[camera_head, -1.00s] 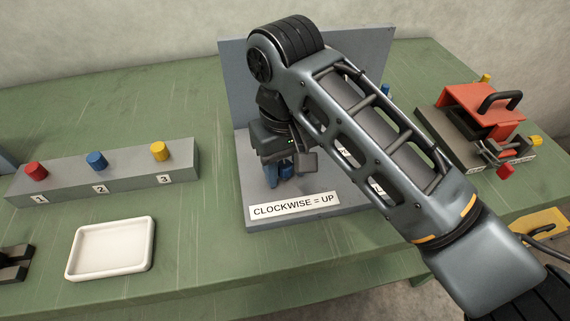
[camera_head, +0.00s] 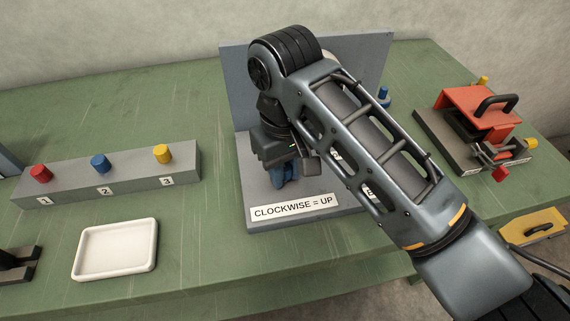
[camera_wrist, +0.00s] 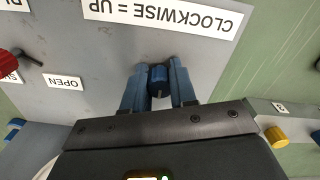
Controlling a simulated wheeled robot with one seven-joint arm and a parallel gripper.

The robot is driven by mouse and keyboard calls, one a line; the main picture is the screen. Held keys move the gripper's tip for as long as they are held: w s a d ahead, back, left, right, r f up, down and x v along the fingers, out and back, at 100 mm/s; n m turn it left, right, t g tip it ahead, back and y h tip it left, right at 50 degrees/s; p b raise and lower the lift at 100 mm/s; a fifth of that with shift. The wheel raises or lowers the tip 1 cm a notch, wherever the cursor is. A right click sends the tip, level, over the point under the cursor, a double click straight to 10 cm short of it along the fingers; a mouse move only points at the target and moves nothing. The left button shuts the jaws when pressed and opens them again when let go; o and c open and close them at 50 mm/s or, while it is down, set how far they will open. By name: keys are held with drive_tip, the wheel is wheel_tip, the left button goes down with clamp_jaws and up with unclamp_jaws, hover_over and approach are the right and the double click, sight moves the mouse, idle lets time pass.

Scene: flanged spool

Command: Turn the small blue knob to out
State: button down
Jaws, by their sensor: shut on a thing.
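In the head view my gripper (camera_head: 284,172) points down at the plate behind the CLOCKWISE = UP label (camera_head: 291,207), and the knob cannot be told apart from the fingers there. The knob's pointer and any OUT mark are not readable.
A red knob (camera_wrist: 8,63) and an OPEN label (camera_wrist: 64,82) are on the plate in the wrist view. An upright grey panel (camera_head: 236,85) stands behind. A numbered block (camera_head: 125,175), a white tray (camera_head: 115,272) and a red-topped fixture (camera_head: 480,105) are on the green table.

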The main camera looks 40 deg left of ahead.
sight(285, 167)
drive_tip(key=c, duration=0.9)
unclamp_jaws()
wheel_tip(285, 167, up, 8)
drive_tip(key=shift+f+p, duration=0.15)
drive_tip(key=shift+p, duration=0.2)
drive_tip(key=shift+s, duration=0.1)
